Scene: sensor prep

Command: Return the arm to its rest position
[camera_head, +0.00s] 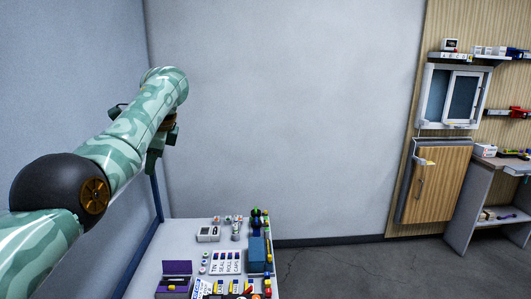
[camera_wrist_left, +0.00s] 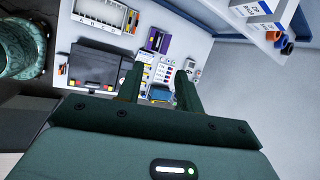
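My left arm comes in from the left in the head view, raised, with its green patterned links above the table. Its gripper (camera_head: 160,150) hangs at the far end of the arm, partly hidden behind it, near the wall and high above the table. In the left wrist view the two dark green fingers (camera_wrist_left: 160,88) stand apart with nothing held between them; the tabletop shows far beyond them. My right gripper is in neither view.
The white table (camera_head: 185,240) holds a blue box (camera_head: 257,252), a purple box (camera_head: 177,268), a white device (camera_head: 208,233) and small coloured items. A wooden cabinet (camera_head: 435,182) and a desk (camera_head: 472,195) stand at right. Open floor (camera_head: 335,268) lies between.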

